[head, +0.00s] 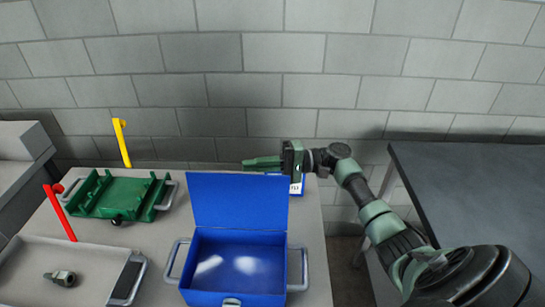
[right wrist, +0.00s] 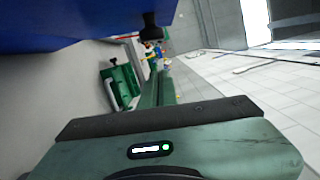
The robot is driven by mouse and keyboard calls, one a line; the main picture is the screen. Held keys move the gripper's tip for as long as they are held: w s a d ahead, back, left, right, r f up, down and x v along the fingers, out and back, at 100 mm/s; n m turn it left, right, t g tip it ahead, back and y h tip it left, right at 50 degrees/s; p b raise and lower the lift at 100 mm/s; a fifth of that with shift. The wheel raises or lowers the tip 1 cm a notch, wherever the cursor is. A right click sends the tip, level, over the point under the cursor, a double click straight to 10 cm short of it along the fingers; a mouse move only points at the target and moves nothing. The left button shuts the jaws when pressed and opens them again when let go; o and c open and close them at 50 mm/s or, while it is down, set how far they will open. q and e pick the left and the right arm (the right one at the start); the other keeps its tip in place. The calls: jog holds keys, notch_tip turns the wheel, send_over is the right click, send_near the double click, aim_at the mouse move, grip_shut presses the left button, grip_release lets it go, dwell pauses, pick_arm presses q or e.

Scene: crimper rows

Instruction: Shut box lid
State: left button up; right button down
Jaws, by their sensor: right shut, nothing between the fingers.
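A blue box (head: 238,265) stands on the grey table with its lid (head: 238,203) raised upright at the back. The box is open and looks empty inside. My right gripper (head: 246,163) is behind and just above the lid's top edge, with its shut fingers pointing left and nothing between them. In the right wrist view the shut fingers (right wrist: 158,88) extend away from the wrist, and a blue surface (right wrist: 70,25), likely the lid, fills the upper left. Whether the fingers touch the lid cannot be told. My left gripper is not in view.
A green tray (head: 133,210) with handles sits left of the box. A grey tray (head: 40,265) holding a small metal part (head: 62,278) is at front left. Red (head: 59,212) and yellow (head: 122,143) upright posts stand nearby. A dark table (head: 470,190) is at right.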

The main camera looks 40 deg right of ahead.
aim_at(240, 198)
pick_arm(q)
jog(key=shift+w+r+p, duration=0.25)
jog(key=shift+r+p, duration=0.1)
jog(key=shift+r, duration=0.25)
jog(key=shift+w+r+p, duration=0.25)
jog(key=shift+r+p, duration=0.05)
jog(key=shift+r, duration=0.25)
pick_arm(e)
jog(key=s+a, duration=0.2)
jog(key=shift+s+r, duration=0.2)
jog(key=shift+s, duration=0.15)
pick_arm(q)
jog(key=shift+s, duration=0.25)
pick_arm(e)
jog(key=shift+s, duration=0.15)
